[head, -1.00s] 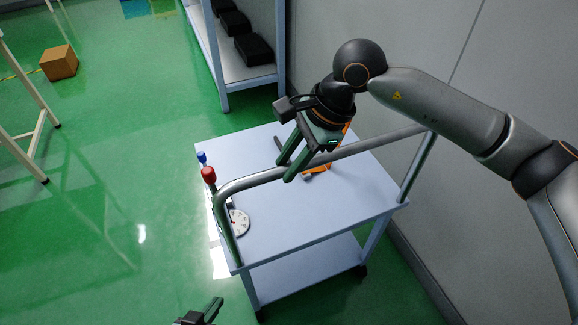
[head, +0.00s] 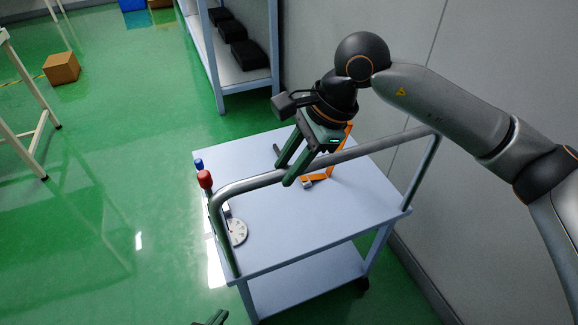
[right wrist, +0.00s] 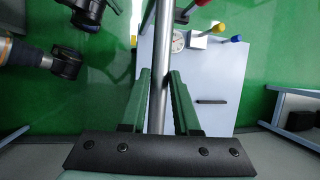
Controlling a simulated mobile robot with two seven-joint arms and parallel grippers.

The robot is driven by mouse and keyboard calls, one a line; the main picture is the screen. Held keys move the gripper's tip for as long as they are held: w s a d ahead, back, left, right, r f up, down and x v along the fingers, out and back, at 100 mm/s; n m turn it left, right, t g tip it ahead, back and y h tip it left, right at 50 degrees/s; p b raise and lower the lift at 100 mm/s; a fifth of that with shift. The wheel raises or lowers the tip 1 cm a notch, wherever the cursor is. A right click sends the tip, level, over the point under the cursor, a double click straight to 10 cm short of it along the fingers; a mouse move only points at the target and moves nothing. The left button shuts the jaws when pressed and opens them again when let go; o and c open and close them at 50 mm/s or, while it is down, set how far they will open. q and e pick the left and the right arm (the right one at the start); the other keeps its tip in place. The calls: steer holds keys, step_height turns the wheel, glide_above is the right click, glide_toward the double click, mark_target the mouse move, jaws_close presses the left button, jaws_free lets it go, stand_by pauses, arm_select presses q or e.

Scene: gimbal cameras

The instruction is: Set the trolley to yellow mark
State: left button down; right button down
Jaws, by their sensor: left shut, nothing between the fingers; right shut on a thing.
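The trolley (head: 270,235) is pale blue-grey with two decks and a steel push handle (head: 235,188). Its top also shows in the right wrist view (right wrist: 225,75). My right gripper (head: 287,174) is shut on the handle bar above the top deck. The right wrist view shows its green fingers (right wrist: 159,80) on both sides of the bar (right wrist: 163,40). My left gripper (head: 212,320) is shut and empty at the bottom edge of the head view, mostly cut off. I cannot make out a yellow floor mark with certainty.
A white dial (head: 238,232) and an orange item (head: 315,178) lie on the trolley top. A grey wall stands close on the right. A shelf (head: 245,75) with black boxes is behind. A cardboard box (head: 61,68) sits at left. Green floor is open left of the trolley.

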arm_select(q)
steer(key=shift+a, duration=0.1)
arm_select(e)
steer(key=shift+s+f, duration=0.1)
steer(key=shift+s, duration=0.1)
steer(key=c, duration=1)
jaws_free()
steer(key=shift+c, duration=0.2)
steer(key=o, duration=0.3)
steer(key=shift+d, duration=0.1)
steer(key=shift+o, duration=0.4)
arm_select(q)
steer(key=shift+s+f, duration=0.1)
steer(key=shift+s, duration=0.2)
arm_select(e)
steer(key=shift+r, duration=0.2)
arm_select(q)
steer(key=shift+w+r, duration=0.3)
steer(key=shift+r, duration=0.05)
arm_select(e)
steer(key=v, duration=1.2)
arm_select(q)
steer(key=shift+s+d, duration=0.1)
steer(key=shift+d, duration=0.1)
arm_select(e)
steer(key=shift+d+r, duration=0.1)
steer(key=shift+d, duration=0.05)
